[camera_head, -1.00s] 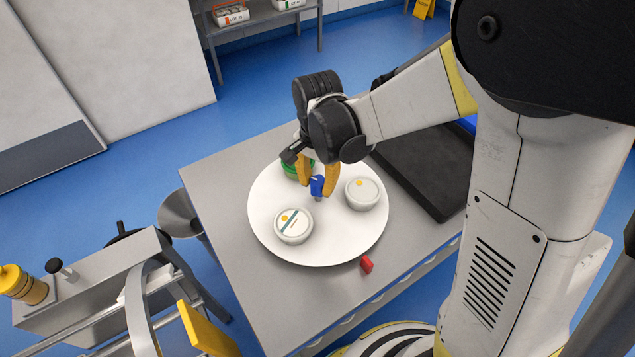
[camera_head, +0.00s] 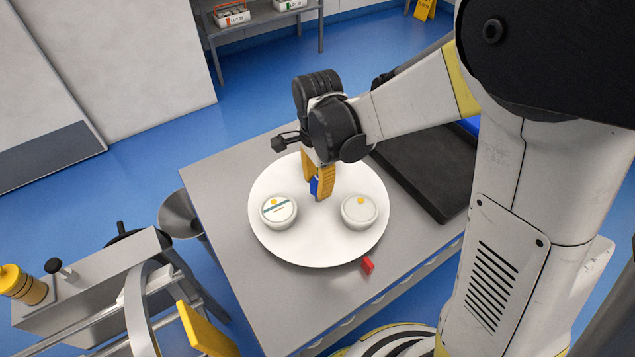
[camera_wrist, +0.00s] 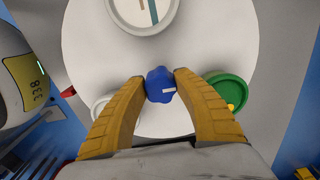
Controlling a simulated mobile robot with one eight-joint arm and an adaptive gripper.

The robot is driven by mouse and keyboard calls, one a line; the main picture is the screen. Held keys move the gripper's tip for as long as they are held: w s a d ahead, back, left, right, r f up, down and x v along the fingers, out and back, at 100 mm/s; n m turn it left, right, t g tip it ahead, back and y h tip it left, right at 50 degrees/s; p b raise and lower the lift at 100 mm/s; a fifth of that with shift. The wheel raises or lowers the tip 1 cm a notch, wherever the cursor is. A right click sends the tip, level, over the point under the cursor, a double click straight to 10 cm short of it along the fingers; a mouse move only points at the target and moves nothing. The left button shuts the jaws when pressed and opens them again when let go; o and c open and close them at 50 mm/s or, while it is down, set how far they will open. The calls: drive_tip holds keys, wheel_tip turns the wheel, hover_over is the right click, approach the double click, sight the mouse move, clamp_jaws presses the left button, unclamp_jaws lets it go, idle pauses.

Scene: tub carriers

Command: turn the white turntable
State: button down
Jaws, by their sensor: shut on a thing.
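The white turntable (camera_head: 310,250) is a round disc on the grey table. A blue knob (camera_wrist: 160,85) stands at its middle; a bit of it also shows in the head view (camera_head: 314,187). My gripper (camera_head: 318,190) points down, shut on the blue knob, with one yellow finger on each side in the wrist view (camera_wrist: 160,86). On the disc are a white tub with a green stripe (camera_head: 278,211), a white tub with a yellow dot (camera_head: 359,211) and a green tub (camera_wrist: 228,88). My arm and gripper hide the green tub in the head view.
A red piece (camera_head: 368,265) is at the disc's front right edge. A black flat slab (camera_head: 425,175) lies at the table's right. A metal funnel (camera_head: 178,214) stands left of the table (camera_head: 225,260). The table's front left is clear.

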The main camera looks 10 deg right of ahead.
drive_tip(key=shift+m, duration=2.6)
drive_tip(key=c, duration=0.9)
unclamp_jaws()
wheel_tip(320, 180, up, 12)
